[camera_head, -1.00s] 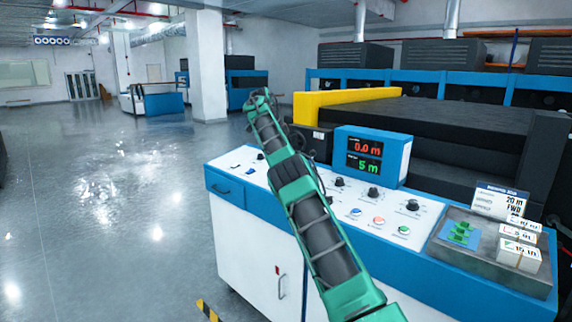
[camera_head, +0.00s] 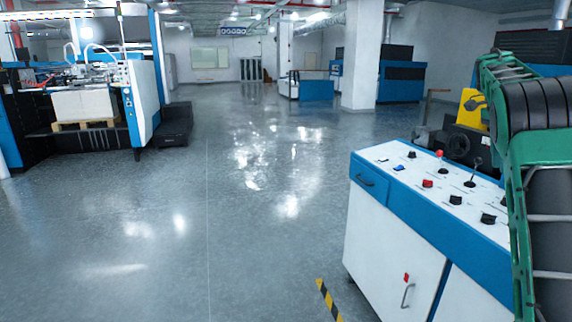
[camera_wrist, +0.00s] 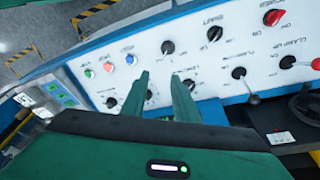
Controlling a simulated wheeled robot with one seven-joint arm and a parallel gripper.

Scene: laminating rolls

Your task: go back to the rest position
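In the wrist view the two green fingers of my gripper (camera_wrist: 159,76) stand apart with nothing between them. They point at the white control panel (camera_wrist: 195,60) of the console, over its black knobs. Whether the fingertips touch the panel cannot be told. In the head view my green arm fills the right edge, and my gripper cannot be made out there. The blue and white console (camera_head: 395,240) stands just left of the arm in that view.
A tray with green pieces (camera_wrist: 50,95) lies at the wrist view's left. A blue and white machine (camera_head: 140,90) stands far left in the head view. The grey floor (camera_head: 200,200) between is clear.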

